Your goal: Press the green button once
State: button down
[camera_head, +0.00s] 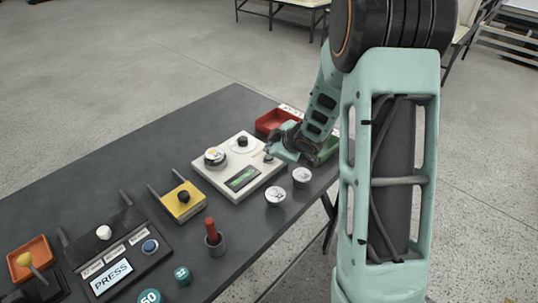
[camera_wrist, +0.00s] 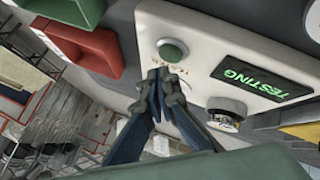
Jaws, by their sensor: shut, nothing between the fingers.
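The green button (camera_wrist: 172,51) sits on a pale panel in the wrist view, with a small label beside it. The panel is the top of a white box (camera_head: 221,180) on the dark table in the head view, where the button (camera_head: 268,157) is small and beside my gripper. My gripper (camera_wrist: 161,74) is shut and empty. Its fingertips appear just below the button in the wrist view; I cannot tell whether they touch it. In the head view my gripper (camera_head: 283,152) is at the box's right edge. The box's display (camera_wrist: 262,78) reads TESTING in green.
A red tray (camera_head: 273,121) and a green tray (camera_head: 328,150) lie close by my gripper. A silver and black knob (camera_wrist: 226,112) stands on the box. Two white round pieces, a yellow box (camera_head: 182,203) and a PRESS panel (camera_head: 112,275) are also on the table.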

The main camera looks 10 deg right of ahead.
aim_at(270, 157)
notch_tip(270, 157, up, 5)
jog(key=p, duration=0.5)
jog(key=shift+r, duration=0.1)
dwell(0.7)
